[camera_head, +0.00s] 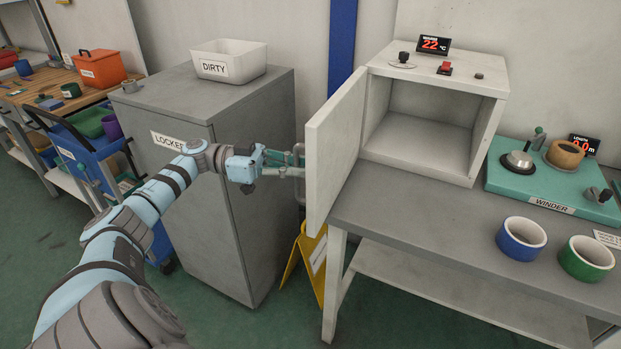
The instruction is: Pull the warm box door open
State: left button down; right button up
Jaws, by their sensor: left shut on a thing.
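The warm box (435,100) is a white box on the grey table at the right, and its inside shows empty. Its door (335,150) stands wide open, swung out to the left on the box's left side. My left gripper (296,165) is at the outer face of the door, shut on the door handle (301,182), which is partly hidden by the fingers. My right gripper is not in the picture.
A grey locker (185,125) with a white DIRTY bin (228,60) stands left of the door, close to my left forearm. A yellow floor sign (310,262) is below the door.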

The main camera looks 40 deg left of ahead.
pick_arm(q)
jog(key=shift+a, duration=0.25)
jog(key=c, duration=1.7)
grip_release()
jog(key=shift+a, duration=0.1)
jog(key=v, duration=0.7)
jog(key=shift+s+a, duration=0.15)
jog(key=shift+s, duration=0.05)
